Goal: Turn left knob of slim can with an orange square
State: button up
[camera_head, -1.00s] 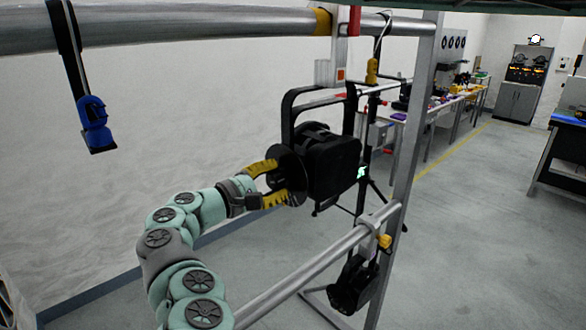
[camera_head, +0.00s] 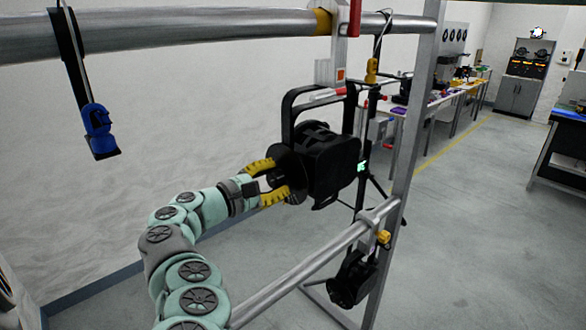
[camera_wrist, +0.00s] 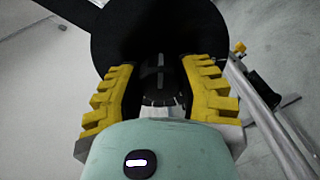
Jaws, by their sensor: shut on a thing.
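The black slim can (camera_head: 332,160) hangs by its yoke from the upper pipe. A small orange square (camera_head: 340,74) is on the pale clamp above it. The can's round black disc end (camera_head: 290,160) faces my gripper, and it fills the top middle of the wrist view (camera_wrist: 125,35). My gripper (camera_head: 273,180) has its yellow fingers on either side of a dark knob (camera_wrist: 160,82) that sticks out from that end. It is shut on this knob. The fingers and the dark colours hide part of the knob in the head view.
A lower pipe (camera_head: 310,265) with a small black light (camera_head: 352,280) and an upright post (camera_head: 405,150) stand close by. The floor at right is open.

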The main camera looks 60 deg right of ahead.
jog(key=o, duration=1.2)
jog(key=v, duration=0.7)
jog(key=shift+a, duration=0.25)
jog(key=shift+w+f, duration=0.1)
